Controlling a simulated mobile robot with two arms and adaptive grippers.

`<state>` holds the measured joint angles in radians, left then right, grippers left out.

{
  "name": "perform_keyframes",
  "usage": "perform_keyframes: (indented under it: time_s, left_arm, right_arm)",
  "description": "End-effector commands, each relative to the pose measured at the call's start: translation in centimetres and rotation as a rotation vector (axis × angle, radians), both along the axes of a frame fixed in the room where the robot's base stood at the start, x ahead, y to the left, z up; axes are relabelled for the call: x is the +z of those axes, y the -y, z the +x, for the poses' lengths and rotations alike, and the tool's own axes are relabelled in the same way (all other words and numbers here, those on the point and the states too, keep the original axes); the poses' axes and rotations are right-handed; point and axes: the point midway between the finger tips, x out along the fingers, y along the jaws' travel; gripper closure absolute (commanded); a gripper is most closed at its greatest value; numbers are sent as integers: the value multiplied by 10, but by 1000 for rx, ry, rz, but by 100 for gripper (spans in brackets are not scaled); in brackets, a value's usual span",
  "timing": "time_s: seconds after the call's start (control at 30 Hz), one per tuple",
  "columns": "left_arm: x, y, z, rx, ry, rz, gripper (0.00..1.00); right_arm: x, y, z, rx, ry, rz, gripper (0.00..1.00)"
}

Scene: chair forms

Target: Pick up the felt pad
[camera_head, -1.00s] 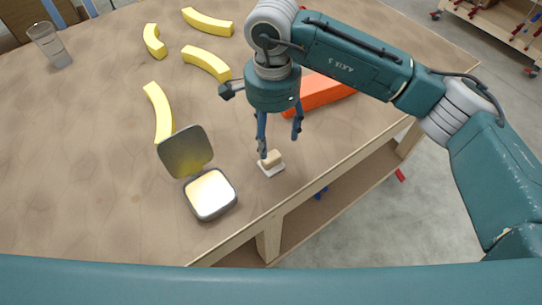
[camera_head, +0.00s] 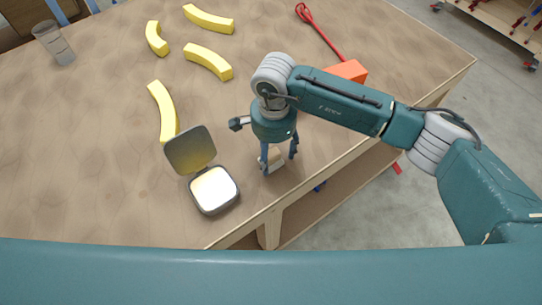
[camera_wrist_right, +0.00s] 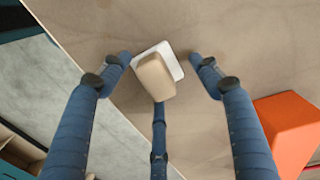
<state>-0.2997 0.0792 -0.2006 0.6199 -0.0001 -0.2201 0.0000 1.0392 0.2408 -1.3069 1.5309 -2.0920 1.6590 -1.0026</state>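A small beige block on a white square base, which looks like the felt pad (camera_wrist_right: 156,77), sits on the table near its front edge. It also shows in the head view (camera_head: 276,155), partly hidden by fingers. My right gripper (camera_head: 279,164) points down right over it, fingers low around it. In the right wrist view its fingers (camera_wrist_right: 160,62) are spread, with two on either side and a third below the block. Clear gaps show at the two side fingers; contact with the third cannot be told. My left gripper is not in view.
An open hinged dark case (camera_head: 191,151) with a bright inside lies left of the gripper. Several yellow curved pieces (camera_head: 162,110) lie farther left and back. An orange block (camera_head: 347,72) and a red tool (camera_head: 322,33) lie behind the arm. A clear cup (camera_head: 55,43) stands at far left.

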Motion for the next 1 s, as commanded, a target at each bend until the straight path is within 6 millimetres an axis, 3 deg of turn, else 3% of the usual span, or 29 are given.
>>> perform_keyframes:
  time_s: [0.03,0.27,0.77,1.0]
  left_arm:
    - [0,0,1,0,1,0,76]
    - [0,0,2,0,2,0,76]
    - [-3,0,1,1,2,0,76]
    - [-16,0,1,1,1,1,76]
  right_arm:
    - [0,0,0,0,0,0,51]
    - [-1,1,0,-1,0,-1,96]
    - [2,1,0,-2,-2,-4,97]
    - [35,0,2,0,5,0,97]
